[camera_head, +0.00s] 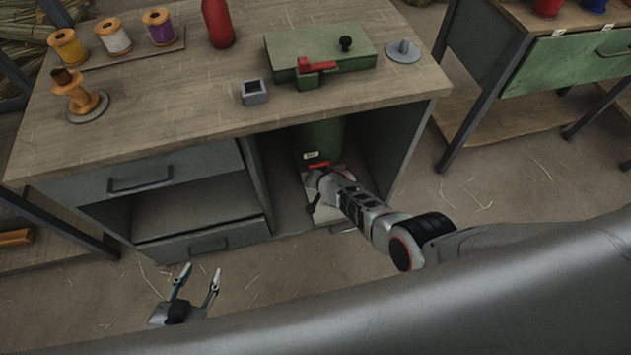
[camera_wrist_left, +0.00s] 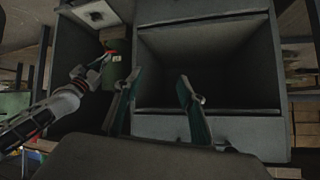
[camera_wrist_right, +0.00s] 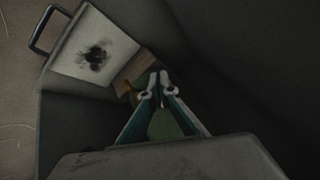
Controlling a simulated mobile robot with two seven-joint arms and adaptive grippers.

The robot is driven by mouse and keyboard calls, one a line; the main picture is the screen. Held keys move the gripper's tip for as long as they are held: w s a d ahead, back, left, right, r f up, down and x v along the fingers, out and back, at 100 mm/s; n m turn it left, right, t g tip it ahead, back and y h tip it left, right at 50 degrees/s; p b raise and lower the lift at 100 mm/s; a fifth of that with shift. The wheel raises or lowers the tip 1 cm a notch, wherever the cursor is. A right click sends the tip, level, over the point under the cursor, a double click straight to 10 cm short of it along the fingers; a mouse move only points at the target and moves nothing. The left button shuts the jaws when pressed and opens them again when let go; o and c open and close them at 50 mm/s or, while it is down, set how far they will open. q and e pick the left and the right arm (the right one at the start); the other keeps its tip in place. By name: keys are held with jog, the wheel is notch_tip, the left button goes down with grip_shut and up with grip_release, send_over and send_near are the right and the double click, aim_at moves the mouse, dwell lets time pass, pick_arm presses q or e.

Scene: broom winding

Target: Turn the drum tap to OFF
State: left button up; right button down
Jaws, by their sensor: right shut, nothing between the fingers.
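The green drum (camera_head: 322,138) stands inside the right compartment of the bench. Its red tap handle (camera_head: 319,164) shows at the drum's front; in the left wrist view the drum (camera_wrist_left: 115,67) is partly covered by my right gripper. My right gripper (camera_head: 313,180) is shut and empty, right at the tap; I cannot tell whether it touches the handle. In the right wrist view its fingertips (camera_wrist_right: 156,85) are together, with a brown piece (camera_wrist_right: 131,91) beside them. The red handle is hidden there. My left gripper (camera_head: 197,277) is open and empty, low in front of the bench.
A pale tray (camera_wrist_right: 95,52) with a dark stain and a handle lies below the tap. Compartment walls close in around my right gripper. The wooden bench top (camera_head: 190,95) holds spools, a red bottle (camera_head: 218,22) and a green box (camera_head: 320,48). Floor in front is clear.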

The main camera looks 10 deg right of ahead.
jog(key=shift+s+a+r+p, duration=0.45)
jog(key=shift+s+r, duration=0.15)
jog(key=shift+r, duration=0.1)
jog(key=shift+d, duration=0.15)
